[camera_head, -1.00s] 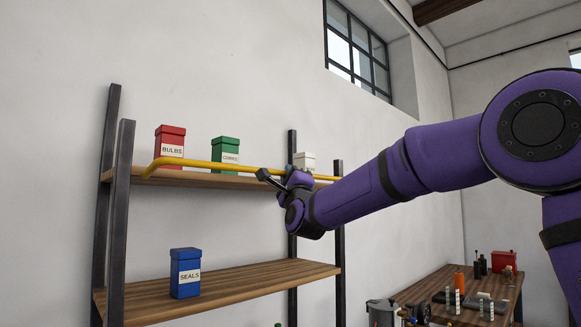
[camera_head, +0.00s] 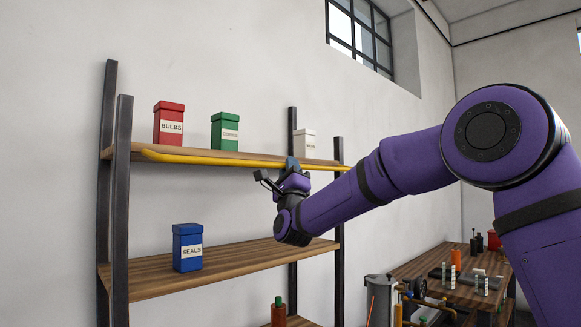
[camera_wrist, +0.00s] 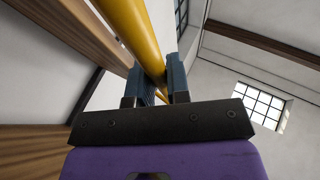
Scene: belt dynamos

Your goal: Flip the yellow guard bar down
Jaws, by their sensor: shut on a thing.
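The yellow guard bar (camera_head: 215,159) runs along the front of the upper shelf, at about the height of the shelf board's front edge. My gripper (camera_head: 291,164) is at the right part of the bar, its fingers pointing up. In the wrist view, the bar (camera_wrist: 134,32) passes between the two blue fingers of my gripper (camera_wrist: 160,80), which are shut on it.
The upper shelf (camera_head: 190,153) holds a red BULBS box (camera_head: 169,125), a green box (camera_head: 225,132) and a white box (camera_head: 304,144). A blue SEALS box (camera_head: 187,248) stands on the shelf below. A cluttered wooden table (camera_head: 430,272) is at the right.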

